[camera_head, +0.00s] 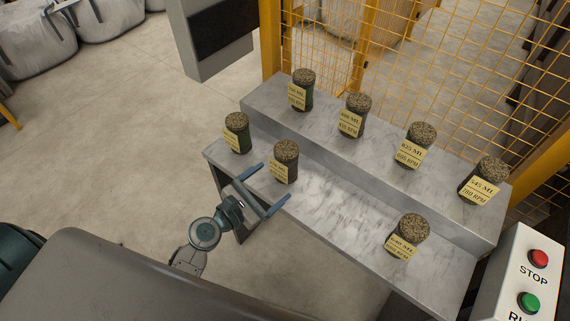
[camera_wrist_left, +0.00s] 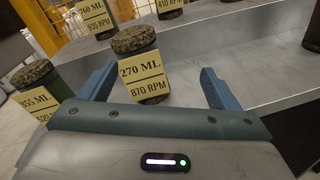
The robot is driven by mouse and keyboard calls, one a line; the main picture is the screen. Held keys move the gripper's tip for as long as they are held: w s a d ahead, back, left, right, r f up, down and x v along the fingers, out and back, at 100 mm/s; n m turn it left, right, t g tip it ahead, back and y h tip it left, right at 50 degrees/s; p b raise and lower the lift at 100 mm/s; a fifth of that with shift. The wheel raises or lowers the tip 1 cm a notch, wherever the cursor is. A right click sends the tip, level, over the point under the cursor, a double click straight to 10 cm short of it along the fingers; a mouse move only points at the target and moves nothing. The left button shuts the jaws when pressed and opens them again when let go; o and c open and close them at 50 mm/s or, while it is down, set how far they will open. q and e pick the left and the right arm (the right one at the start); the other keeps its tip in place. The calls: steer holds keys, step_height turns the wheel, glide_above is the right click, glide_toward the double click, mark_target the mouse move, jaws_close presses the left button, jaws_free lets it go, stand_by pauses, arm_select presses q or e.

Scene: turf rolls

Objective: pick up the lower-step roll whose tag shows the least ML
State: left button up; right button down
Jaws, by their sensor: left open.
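Three dark green rolls with speckled brown tops and yellow tags stand upright on the lower step (camera_head: 325,205). The middle roll (camera_head: 286,153) reads 270 ML, 870 RPM in the left wrist view (camera_wrist_left: 135,41). The left roll (camera_head: 237,123) reads 355 ML there (camera_wrist_left: 33,75), its RPM partly cut off. The right roll (camera_head: 411,226) has a small tag that seems to say 640 ML. My left gripper (camera_head: 275,182) is open and empty at the step's front edge, its fingers pointing toward the 270 ML roll, which shows between them in the wrist view. My right gripper is not in view.
Several tagged rolls stand on the upper step, including one reading 760 ML (camera_wrist_left: 94,18) and one reading 545 ML (camera_head: 483,185). A yellow mesh fence (camera_head: 440,70) rises behind. A button box (camera_head: 520,275) stands at the right. The lower step is bare between its middle and right rolls.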

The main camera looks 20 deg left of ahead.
mark_target(277, 163)
arm_select(q)
steer(key=n, duration=0.1)
steer(key=w+a+n+t, duration=0.1)
steer(key=n, duration=0.1)
steer(key=w+n+y, duration=0.1)
steer(key=shift+a+n, duration=0.3)
steer(key=shift+a, duration=0.05)
steer(key=shift+n+t, duration=0.3)
steer(key=p+x, duration=0.1)
steer(key=x, duration=0.3)
steer(key=shift+w, duration=0.35)
steer(key=x, duration=0.1)
steer(key=p+x, duration=0.1)
steer(key=x, duration=0.3)
steer(key=shift+w+f, duration=0.25)
steer(key=shift+f, duration=0.05)
steer(key=shift+w+d+f, duration=0.1)
steer(key=shift+w, duration=0.15)
steer(key=shift+s, duration=0.1)
steer(key=shift+c, duration=0.6)
steer(key=c, duration=1.1)
steer(key=shift+c, duration=0.5)
steer(key=shift+p, duration=0.35)
